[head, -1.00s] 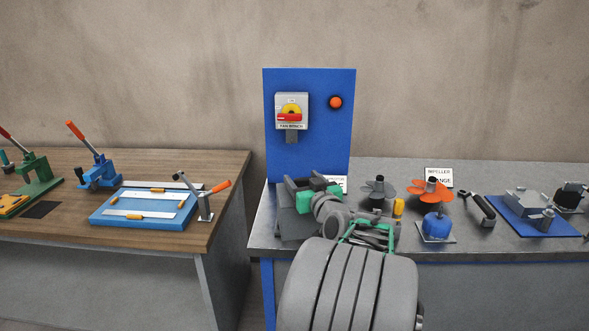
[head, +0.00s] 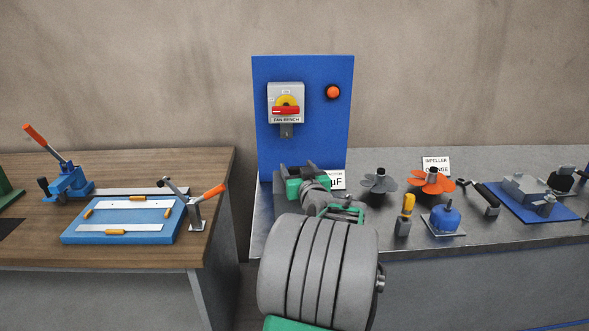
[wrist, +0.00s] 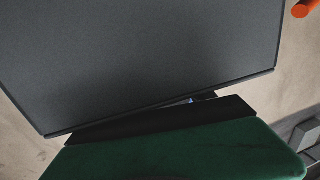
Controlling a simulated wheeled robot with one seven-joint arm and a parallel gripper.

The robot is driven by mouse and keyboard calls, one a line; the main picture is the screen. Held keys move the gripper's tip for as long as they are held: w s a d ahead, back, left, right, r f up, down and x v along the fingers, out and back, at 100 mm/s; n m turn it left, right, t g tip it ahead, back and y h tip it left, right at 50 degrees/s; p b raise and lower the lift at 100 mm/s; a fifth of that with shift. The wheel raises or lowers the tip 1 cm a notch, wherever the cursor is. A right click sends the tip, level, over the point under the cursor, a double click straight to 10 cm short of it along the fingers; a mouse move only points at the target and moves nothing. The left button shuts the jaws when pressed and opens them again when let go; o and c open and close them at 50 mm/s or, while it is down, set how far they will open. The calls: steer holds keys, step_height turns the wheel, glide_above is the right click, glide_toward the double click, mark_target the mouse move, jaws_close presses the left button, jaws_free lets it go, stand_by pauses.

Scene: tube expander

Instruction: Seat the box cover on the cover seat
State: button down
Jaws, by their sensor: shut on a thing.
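A flat dark grey plate (wrist: 140,60), which I take to be the box cover, fills much of the wrist view, tilted there. Its lower edge meets the black part of my gripper (wrist: 195,105), which is shut on it. In the head view my gripper (head: 285,182) is in front of the lower part of the blue upright panel, partly hidden by my own wrist. The plate cannot be made out in the head view. I cannot pick out the cover seat in either view.
The blue panel (head: 302,145) carries a red-and-yellow switch (head: 286,104) and an orange button (head: 333,92). Right of my arm stand a yellow-handled tool (head: 407,208), a blue motor (head: 445,219) and fan impellers (head: 431,181). A wooden bench (head: 222,190) stands left, across a gap.

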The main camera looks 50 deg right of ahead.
steer(key=shift+a+b, duration=0.1)
steer(key=shift+b, duration=0.2)
steer(key=shift+s+f+b, duration=0.1)
steer(key=shift+f+b, duration=0.1)
steer(key=shift+b, duration=0.15)
step_height(320, 180, down, 3)
steer(key=b, duration=0.4)
steer(key=shift+f, duration=0.2)
steer(key=shift+b, duration=0.95)
steer(key=shift+f+b, duration=1.1)
steer(key=shift+b, duration=0.15)
stand_by(1.1)
steer(key=shift+f+b, duration=0.5)
steer(key=shift+b, duration=1.05)
stand_by(1.6)
